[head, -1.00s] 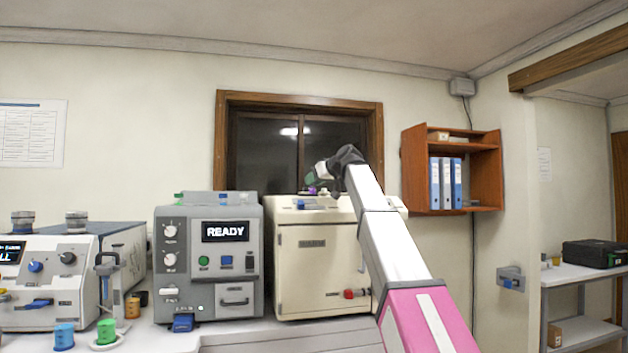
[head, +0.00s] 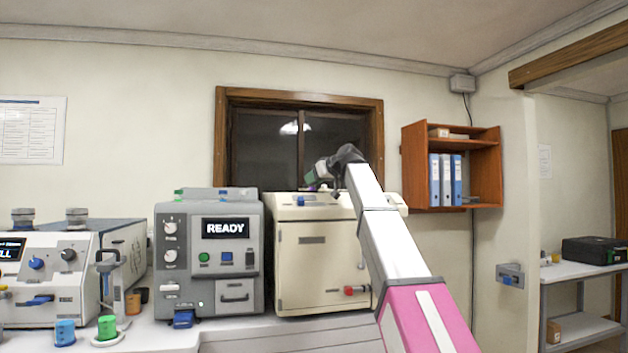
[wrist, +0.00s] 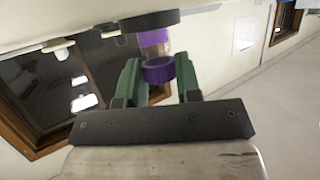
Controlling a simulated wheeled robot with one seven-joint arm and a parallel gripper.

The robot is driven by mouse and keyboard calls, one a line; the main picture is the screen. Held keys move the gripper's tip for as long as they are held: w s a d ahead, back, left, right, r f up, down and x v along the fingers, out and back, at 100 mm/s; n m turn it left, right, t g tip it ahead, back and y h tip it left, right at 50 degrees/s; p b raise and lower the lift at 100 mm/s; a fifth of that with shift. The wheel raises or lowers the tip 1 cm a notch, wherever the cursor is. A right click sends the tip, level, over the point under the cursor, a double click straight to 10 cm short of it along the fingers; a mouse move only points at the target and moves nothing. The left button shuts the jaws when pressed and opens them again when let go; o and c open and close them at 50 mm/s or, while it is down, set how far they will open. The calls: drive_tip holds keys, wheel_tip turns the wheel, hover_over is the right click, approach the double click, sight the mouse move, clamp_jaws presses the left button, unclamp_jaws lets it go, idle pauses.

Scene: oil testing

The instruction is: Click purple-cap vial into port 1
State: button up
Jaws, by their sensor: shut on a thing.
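My gripper (head: 314,177) is above the top of the cream cabinet-like machine (head: 300,265), in front of the window. In the wrist view, its green fingers (wrist: 159,68) are closed on the purple-cap vial (wrist: 159,71), with the purple cap between them. A second purple patch (wrist: 154,38) shows beyond the cap, close to a dark rounded part (wrist: 150,20); I cannot tell which thing it belongs to. The vial's lower end is hidden. Port 1 cannot be made out, and I cannot tell whether the vial touches the machine.
A grey machine (head: 209,275) reading READY stands left of the cream one. Further left are a white machine (head: 45,275), a blue-capped container (head: 65,333) and a green one (head: 107,328). An orange shelf (head: 483,165) with binders hangs to the right.

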drive_tip(key=shift+f, duration=0.3)
idle(0.4)
drive_tip(key=o, duration=1)
drive_tip(key=v, duration=1)
drive_tip(key=shift+s+d, duration=0.25)
drive_tip(key=shift+d, duration=0.05)
